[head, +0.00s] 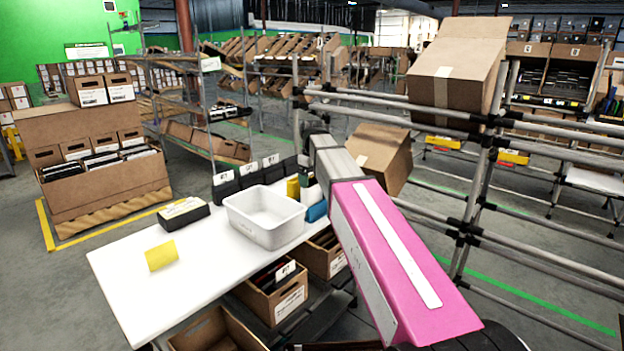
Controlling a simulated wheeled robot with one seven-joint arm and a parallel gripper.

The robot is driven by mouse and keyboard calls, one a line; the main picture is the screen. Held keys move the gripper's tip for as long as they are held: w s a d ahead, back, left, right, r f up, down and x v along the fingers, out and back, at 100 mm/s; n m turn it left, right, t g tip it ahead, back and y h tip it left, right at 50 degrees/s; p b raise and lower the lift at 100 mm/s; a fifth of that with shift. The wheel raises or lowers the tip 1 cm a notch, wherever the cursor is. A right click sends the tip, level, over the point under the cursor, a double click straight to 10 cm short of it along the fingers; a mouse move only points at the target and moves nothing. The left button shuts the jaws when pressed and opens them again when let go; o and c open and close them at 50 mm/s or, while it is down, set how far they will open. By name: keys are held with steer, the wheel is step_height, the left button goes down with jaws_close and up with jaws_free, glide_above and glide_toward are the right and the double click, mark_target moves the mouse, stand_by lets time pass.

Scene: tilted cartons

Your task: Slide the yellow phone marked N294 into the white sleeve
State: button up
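No phone marked N294 can be made out. A yellow rectangular piece (160,255) sits on the white table's left part; no marking is readable on it. Another yellow item (293,188) stands behind the white bin, beside a blue item (316,211) and a white item, partly covered by my arm. I cannot tell whether any of these is the phone or the white sleeve. My pink and grey arm reaches up and away across the middle. My gripper does not show.
The white table (125,290) holds an open white bin (265,216), a black box with a pale top (183,212) and several black labelled boxes at the back edge. Cartons (275,293) sit below. A pipe rack (480,190) with tilted cartons stands right. The table's front left is mostly clear.

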steer(key=shift+o, duration=1)
step_height(320, 180, up, 11)
steer(key=shift+f, duration=0.1)
step_height(320, 180, up, 7)
stand_by(0.7)
